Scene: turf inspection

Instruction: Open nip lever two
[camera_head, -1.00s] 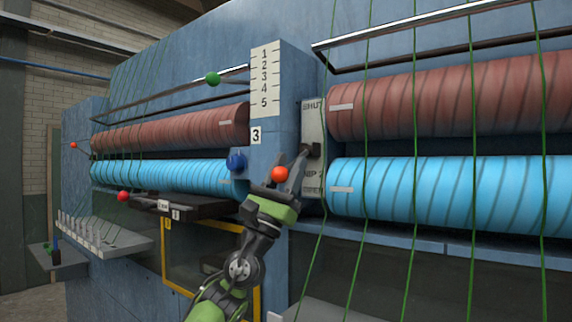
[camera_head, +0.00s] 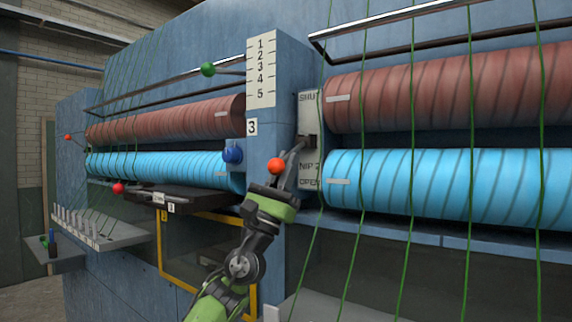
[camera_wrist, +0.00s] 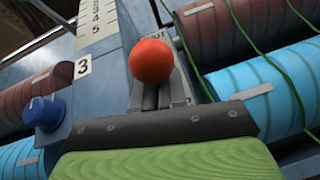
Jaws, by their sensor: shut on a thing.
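The nip lever two has an orange-red ball knob (camera_head: 276,166) and a dark pivot (camera_head: 308,142) on a pale plate (camera_head: 309,108). The plate reads SHUT at the top, NIP 2 below the pivot and OPEN at the bottom. The lever slants from the pivot down and to the left. My gripper (camera_head: 284,174) is shut on the lever, by its ball end. In the wrist view the ball (camera_wrist: 151,61) stands just beyond my grey fingers (camera_wrist: 160,96). The fingers hide much of the lever's shaft.
Brown rollers (camera_head: 440,92) and blue rollers (camera_head: 440,190) with green strands lie right of the plate. A blue knob (camera_head: 232,154), a green ball lever (camera_head: 208,69) and a red ball (camera_head: 118,188) are to the left. A numbered scale (camera_head: 261,68) is above left.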

